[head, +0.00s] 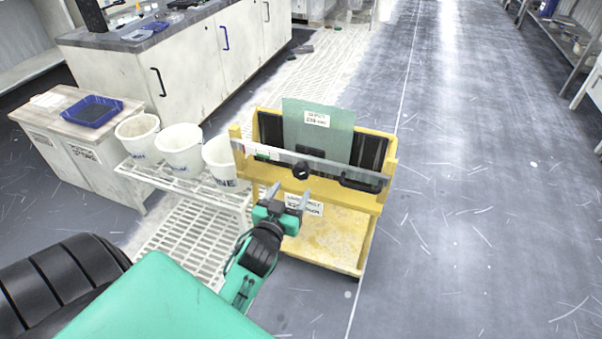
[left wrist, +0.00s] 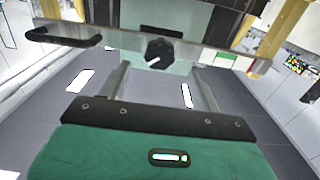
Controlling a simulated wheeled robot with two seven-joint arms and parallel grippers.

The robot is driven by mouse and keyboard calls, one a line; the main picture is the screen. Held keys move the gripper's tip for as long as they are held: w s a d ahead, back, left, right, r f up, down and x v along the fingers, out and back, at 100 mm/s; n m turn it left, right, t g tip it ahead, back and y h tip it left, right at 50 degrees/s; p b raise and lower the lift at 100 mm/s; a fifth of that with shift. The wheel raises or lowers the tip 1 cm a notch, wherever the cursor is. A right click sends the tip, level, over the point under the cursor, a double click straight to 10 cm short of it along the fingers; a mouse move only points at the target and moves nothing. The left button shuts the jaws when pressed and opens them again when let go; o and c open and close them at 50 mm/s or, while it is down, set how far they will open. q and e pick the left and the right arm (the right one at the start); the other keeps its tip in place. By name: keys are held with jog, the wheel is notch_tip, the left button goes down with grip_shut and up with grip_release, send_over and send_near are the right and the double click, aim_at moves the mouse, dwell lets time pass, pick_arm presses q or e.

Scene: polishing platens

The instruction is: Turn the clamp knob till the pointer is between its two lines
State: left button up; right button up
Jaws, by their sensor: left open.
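The clamp knob (head: 301,171) is black and sits on the front of a grey clamp bar (head: 340,173) across a yellow cart. In the left wrist view the dark knob (left wrist: 159,52) carries a short white pointer mark toward its lower left in the picture. I cannot make out the two lines. My left gripper (head: 288,192) is open and empty, just in front of and slightly below the knob. Its fingers (left wrist: 162,86) are spread wider than the knob and do not visibly touch it. My right gripper is not in view.
The yellow cart (head: 372,225) holds a green-grey labelled plate (head: 318,130) upright behind the bar. A black handle (head: 361,183) is right of the knob. White buckets (head: 179,149) stand on a wire rack to the left. The floor (head: 480,220) on the right is clear.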

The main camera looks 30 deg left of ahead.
aim_at(300, 175)
pick_arm(q)
jog(key=x, duration=0.8)
jog(key=shift+w+b, duration=0.15)
jog(key=shift+b, duration=0.15)
jog(key=c, duration=1)
